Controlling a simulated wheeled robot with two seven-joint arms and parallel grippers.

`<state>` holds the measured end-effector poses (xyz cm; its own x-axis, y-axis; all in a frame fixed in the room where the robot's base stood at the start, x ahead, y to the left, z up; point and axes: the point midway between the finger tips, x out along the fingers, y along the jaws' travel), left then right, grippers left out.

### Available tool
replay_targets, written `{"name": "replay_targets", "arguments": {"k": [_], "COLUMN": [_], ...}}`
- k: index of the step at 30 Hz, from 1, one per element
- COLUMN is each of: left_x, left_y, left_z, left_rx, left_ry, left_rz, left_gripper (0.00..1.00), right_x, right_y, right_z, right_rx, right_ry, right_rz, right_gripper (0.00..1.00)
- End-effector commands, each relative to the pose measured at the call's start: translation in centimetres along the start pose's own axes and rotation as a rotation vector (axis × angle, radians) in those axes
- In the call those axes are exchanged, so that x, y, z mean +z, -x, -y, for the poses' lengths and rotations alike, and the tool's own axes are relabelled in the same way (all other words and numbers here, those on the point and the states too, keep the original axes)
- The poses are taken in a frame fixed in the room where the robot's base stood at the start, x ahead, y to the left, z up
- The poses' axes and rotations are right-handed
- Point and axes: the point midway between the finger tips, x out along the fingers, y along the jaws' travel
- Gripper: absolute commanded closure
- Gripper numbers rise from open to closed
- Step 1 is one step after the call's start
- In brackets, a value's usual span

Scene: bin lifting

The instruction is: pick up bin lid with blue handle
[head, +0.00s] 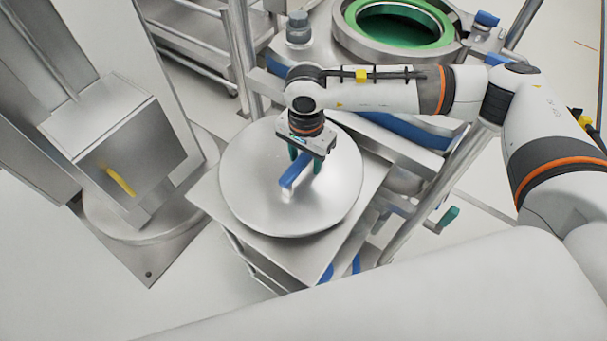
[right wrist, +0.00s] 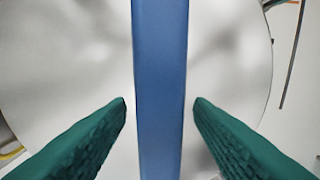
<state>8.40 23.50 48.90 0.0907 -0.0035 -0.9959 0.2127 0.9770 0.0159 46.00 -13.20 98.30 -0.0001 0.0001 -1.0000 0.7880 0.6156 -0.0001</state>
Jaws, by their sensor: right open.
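The bin lid (head: 248,194) is a round, shiny metal disc lying on a square metal stand top. Its blue bar handle (head: 294,170) stands up near the lid's middle. My right gripper (head: 304,164) is open over the handle, with its green fingers pointing down. In the right wrist view the blue handle (right wrist: 160,90) runs top to bottom between the two green fingertips (right wrist: 160,103), with a gap on each side. The lid (right wrist: 60,60) fills the background there. My left gripper is not in view.
An open bin with a green rim (head: 400,22) stands behind at the upper right. A metal machine (head: 130,150) with a yellow handle stands to the left. A metal cart (head: 190,40) is at the back left. The lid's stand (head: 205,193) has bare corners.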

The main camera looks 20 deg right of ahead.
Motion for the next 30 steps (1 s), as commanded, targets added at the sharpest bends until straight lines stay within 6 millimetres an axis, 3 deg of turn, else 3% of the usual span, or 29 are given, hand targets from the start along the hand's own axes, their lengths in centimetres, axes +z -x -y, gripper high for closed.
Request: {"name": "replay_targets", "arguments": {"k": [6,15,30], "left_x": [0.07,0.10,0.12], "left_y": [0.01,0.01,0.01], "left_z": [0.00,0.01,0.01], "left_rx": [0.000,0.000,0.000], "left_ry": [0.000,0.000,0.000], "left_rz": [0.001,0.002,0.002], "left_gripper": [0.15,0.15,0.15], "right_x": [0.01,0.01,0.01], "right_y": [0.04,0.03,0.01], "right_z": [0.00,0.00,0.00], "right_rx": [0.000,0.000,0.000], "right_ry": [0.000,0.000,0.000], "right_rz": [0.000,0.000,0.000], "right_gripper": [0.54,1.00,1.00]}}
